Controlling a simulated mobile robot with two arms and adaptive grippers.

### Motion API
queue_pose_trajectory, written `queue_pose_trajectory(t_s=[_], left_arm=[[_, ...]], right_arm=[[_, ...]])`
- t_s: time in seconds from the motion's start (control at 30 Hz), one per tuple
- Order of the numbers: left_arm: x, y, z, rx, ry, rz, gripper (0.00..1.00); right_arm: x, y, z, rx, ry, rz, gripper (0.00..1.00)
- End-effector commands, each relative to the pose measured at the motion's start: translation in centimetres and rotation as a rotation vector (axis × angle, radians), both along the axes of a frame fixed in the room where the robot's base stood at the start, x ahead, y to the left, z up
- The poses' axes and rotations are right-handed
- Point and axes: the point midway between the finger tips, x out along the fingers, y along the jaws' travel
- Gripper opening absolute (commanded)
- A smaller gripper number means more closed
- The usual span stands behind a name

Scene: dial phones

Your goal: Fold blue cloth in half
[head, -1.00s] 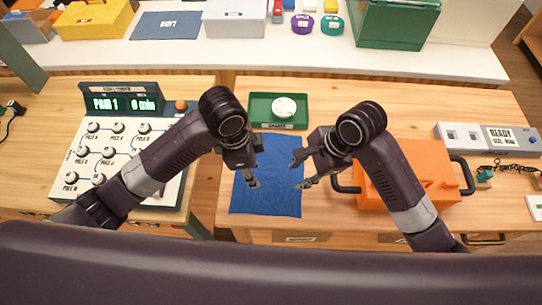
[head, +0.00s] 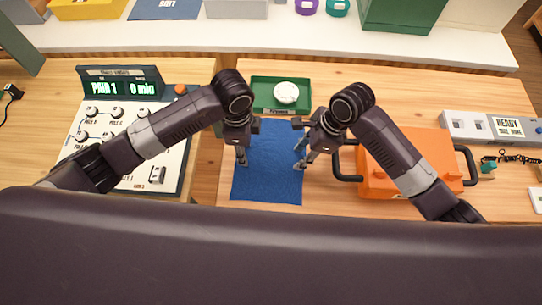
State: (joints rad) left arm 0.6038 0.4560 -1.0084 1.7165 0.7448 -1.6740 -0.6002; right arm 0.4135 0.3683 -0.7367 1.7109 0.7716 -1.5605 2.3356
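The blue cloth (head: 268,180) lies flat and spread out on the wooden table in the middle of the head view. My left gripper (head: 243,162) is over the cloth's left side, pointing down, its fingers seen nearly edge-on. My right gripper (head: 303,162) is at the cloth's right edge, with two fingers visible and spaced apart, nothing between them. I cannot tell whether either gripper touches the cloth.
A green tray (head: 265,97) with a white round object (head: 286,92) stands just beyond the cloth. An orange case (head: 405,150) with black handles is close on the right. A panel with knobs (head: 105,125) is on the left. A white shelf (head: 300,38) runs behind.

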Motion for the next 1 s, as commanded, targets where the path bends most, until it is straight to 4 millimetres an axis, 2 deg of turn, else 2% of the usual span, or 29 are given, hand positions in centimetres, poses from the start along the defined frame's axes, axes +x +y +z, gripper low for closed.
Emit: queue_pose_trajectory(t_s=[0.8,1.0], left_arm=[[-0.03,0.02,-0.70,0.001,0.000,0.001,0.33],[-0.05,0.02,-0.72,0.001,0.001,0.001,0.23]], right_arm=[[-0.05,-0.03,-0.69,-0.001,0.001,0.000,0.33],[-0.07,-0.03,-0.71,-0.001,0.001,0.000,0.23]])
